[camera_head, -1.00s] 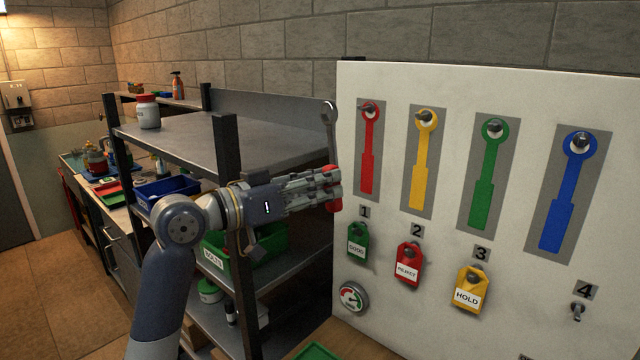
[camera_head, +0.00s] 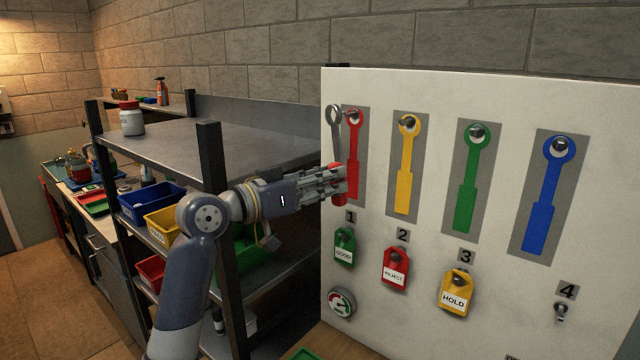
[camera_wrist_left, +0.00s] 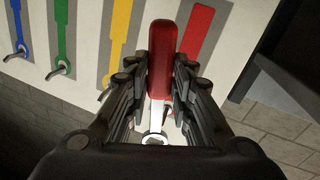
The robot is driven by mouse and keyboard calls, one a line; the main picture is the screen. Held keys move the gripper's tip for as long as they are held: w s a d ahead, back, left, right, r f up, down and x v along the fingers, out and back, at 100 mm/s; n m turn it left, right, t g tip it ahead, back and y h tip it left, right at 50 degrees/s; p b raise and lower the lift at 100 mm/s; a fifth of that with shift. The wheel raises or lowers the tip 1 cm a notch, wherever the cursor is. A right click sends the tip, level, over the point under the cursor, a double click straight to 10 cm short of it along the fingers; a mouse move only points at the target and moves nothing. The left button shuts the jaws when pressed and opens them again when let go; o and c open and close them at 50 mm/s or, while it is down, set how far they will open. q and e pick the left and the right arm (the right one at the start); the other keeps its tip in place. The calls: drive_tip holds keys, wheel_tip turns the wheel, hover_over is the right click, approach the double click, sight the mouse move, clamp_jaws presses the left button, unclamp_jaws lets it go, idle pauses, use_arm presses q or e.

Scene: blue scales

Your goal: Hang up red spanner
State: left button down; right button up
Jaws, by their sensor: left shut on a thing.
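The red spanner (camera_head: 335,130) has a red handle and a grey metal shaft with a ring at the top. My left gripper (camera_head: 338,184) is shut on its handle and holds it upright, ring up. In the head view it stands just left of the red spanner outline (camera_head: 354,165) with its peg (camera_head: 350,114) on the white board (camera_head: 450,90). The gap to the board is hard to tell. In the left wrist view the red handle (camera_wrist_left: 161,65) lies between the fingers (camera_wrist_left: 155,95). My right gripper is not in view.
Yellow (camera_head: 405,165), green (camera_head: 470,185) and blue (camera_head: 548,195) outlines with pegs fill the board to the right. Tags GOOD (camera_head: 344,250), REJECT (camera_head: 395,270) and HOLD (camera_head: 457,295) hang below. A metal shelf (camera_head: 220,145) with bins stands left of the board.

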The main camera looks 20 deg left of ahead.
use_arm(q)
drive_tip(key=shift+w+d+f, duration=0.15)
drive_tip(key=shift+w+d, duration=0.15)
drive_tip(key=shift+w, duration=0.55)
drive_tip(key=shift+w+d+f, duration=0.2)
drive_tip(key=shift+w+d, duration=0.15)
drive_tip(key=shift+w, duration=0.45)
drive_tip(key=shift+w+d+f, duration=0.15)
drive_tip(key=shift+w+d, duration=0.15)
drive_tip(key=shift+w, duration=0.55)
drive_tip(key=c, duration=1.3)
unclamp_jaws()
drive_tip(key=shift+s+a, duration=0.1)
drive_tip(key=s+a, duration=0.2)
drive_tip(key=s, duration=0.4)
drive_tip(key=shift+s+b, duration=0.2)
drive_tip(key=shift+b, duration=0.2)
drive_tip(key=shift+a, duration=0.1)
